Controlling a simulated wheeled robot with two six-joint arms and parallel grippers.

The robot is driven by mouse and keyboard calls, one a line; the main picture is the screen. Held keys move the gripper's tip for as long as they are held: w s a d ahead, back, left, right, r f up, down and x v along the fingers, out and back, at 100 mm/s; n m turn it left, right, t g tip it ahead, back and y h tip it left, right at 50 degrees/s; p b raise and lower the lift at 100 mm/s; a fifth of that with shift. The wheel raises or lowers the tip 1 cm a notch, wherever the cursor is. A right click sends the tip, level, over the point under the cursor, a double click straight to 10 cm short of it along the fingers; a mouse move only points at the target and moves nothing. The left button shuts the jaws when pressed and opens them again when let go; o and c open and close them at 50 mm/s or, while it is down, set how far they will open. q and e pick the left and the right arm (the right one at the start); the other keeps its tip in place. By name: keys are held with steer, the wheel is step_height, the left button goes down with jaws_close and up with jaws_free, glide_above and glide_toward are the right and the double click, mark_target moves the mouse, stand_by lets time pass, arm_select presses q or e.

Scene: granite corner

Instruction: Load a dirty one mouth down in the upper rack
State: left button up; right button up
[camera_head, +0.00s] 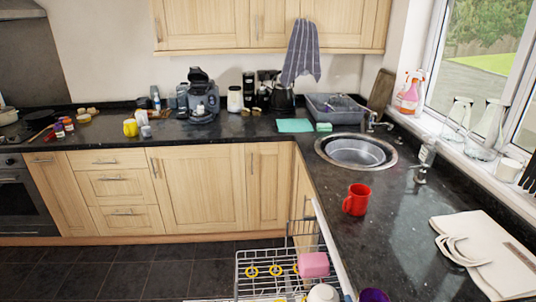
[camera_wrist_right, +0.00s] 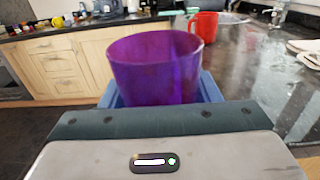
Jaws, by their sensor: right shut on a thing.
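A purple cup (camera_wrist_right: 152,68) is held by my right gripper (camera_wrist_right: 158,92), with its blue fingers on either side of it. The cup is upright, mouth up, in the right wrist view. In the head view only a part of the purple cup (camera_head: 373,295) shows at the bottom edge, right of the rack. The wire upper rack (camera_head: 248,284) is pulled out at the bottom centre. A pink cup-like thing (camera_head: 314,265) and a white rounded thing (camera_head: 323,293) are in or over it. The rack's lower part is cut off. My left gripper is not in view.
A red mug (camera_head: 356,200) stands upright on the dark counter (camera_head: 400,240), with a sink (camera_head: 356,151) behind it. Yellow rings (camera_head: 276,270) sit in the rack. The floor left of the rack is clear.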

steer(key=shift+s+a+f+m+h+b, duration=0.15)
steer(key=shift+a+f+m+h+b, duration=0.1)
steer(key=shift+a+h+b, duration=0.25)
steer(key=shift+s+a+f+m+h+b, duration=0.15)
steer(key=shift+a+f+m+h+b, duration=0.1)
steer(key=shift+a+h+b, duration=0.2)
steer(key=shift+r+p, duration=0.2)
steer(key=shift+p, duration=0.25)
steer(key=m+p, duration=0.1)
steer(key=p, duration=0.1)
steer(key=m+p, duration=0.4)
steer(key=shift+r, duration=0.25)
steer(key=m, duration=0.1)
steer(key=m+p, duration=0.1)
steer(key=m, duration=0.2)
steer(key=shift+f, duration=0.25)
arm_select(q)
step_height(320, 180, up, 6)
steer(key=shift+p, duration=0.45)
arm_select(e)
steer(key=m, duration=0.3)
steer(key=shift+f, duration=0.15)
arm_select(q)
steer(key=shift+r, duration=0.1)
